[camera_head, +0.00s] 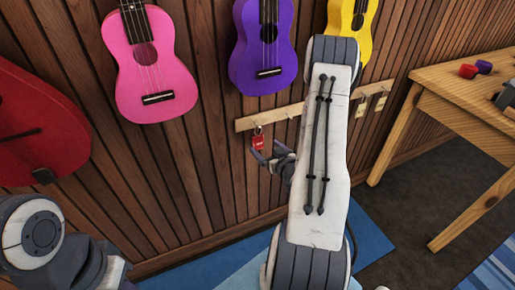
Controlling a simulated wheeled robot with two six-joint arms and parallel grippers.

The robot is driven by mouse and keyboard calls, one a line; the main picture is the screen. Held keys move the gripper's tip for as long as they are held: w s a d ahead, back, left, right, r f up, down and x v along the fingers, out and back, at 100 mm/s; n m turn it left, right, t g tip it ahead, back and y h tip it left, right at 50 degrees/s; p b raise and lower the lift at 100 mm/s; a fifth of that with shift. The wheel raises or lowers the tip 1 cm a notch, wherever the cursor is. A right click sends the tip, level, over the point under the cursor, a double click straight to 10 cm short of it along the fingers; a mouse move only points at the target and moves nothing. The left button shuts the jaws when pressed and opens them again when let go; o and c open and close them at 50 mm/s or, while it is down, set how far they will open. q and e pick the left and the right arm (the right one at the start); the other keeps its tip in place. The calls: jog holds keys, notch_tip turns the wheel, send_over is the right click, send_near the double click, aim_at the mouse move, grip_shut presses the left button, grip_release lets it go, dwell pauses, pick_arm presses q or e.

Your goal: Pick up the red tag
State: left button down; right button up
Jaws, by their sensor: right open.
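The red tag (258,142) hangs from a hook on a pale wooden rail (283,113) fixed to the slatted wall. My right gripper (262,157) is open just below the tag, with its fingers pointing toward the wall. One finger lies close under the tag's lower edge; I cannot tell whether they touch. My right arm hides the middle of the rail. My left arm shows at the lower left, but its gripper fingers are not visible.
Pink (152,62), purple (263,48), yellow (352,24) and red (38,130) ukuleles hang on the wall. Pale tags (380,103) hang farther right on the rail. A wooden table (465,92) with small items stands at right. A blue mat (368,238) lies below.

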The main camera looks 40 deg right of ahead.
aim_at(258, 140)
jog(key=shift+x, duration=3.6)
jog(key=shift+r, duration=0.1)
jog(key=c, duration=1.4)
